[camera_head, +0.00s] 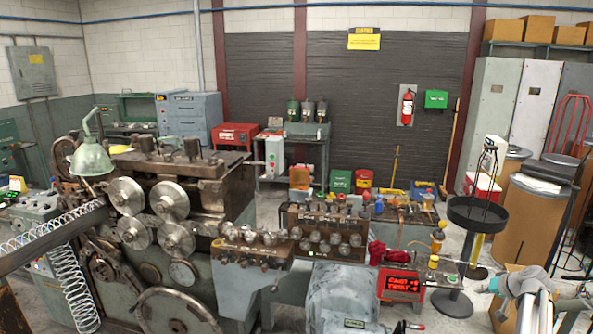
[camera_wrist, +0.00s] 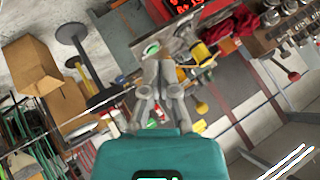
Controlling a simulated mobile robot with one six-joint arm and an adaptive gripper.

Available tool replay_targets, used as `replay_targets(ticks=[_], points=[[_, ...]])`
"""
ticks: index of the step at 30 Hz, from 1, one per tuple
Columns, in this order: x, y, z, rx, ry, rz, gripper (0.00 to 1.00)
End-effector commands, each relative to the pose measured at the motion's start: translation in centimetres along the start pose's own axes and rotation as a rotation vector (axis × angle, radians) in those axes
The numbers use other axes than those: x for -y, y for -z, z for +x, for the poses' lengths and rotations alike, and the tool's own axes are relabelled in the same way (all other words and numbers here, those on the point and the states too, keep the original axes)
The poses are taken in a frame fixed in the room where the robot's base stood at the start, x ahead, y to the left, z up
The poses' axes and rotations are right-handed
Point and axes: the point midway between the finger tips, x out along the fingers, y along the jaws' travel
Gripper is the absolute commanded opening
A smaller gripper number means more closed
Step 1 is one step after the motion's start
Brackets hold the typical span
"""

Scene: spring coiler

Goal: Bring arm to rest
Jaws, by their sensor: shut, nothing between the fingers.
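My gripper (camera_wrist: 160,75) shows in the wrist view, with its grey fingers together beyond the teal wrist body. Nothing shows between the fingers. The view past it is tilted, and the fingers stand in front of the floor and a workbench edge. In the head view, part of my grey and teal arm (camera_head: 527,290) is at the lower right corner. The gripper's fingers cannot be made out there.
The spring coiler (camera_head: 150,225) fills the left of the head view. A black round-topped stand (camera_head: 477,215) and a cardboard box (camera_wrist: 30,65) are near my arm. A red sign box (camera_head: 400,287) stands at front centre. Some grey floor is clear around the stand.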

Motion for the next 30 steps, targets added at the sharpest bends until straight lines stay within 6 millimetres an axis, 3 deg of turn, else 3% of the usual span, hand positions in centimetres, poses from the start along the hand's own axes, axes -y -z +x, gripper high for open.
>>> replay_targets(ticks=[11,17,20,30], points=[[3.1,-2.6,1.9,0.068,-0.011,-0.022,0.0],[5.7,-4.9,3.4,0.128,-0.023,-0.042,0.0],[7.5,-6.6,4.3,0.168,-0.034,-0.056,0.0],[15.1,-15.1,7.5,0.351,-0.108,-0.132,0.0]])
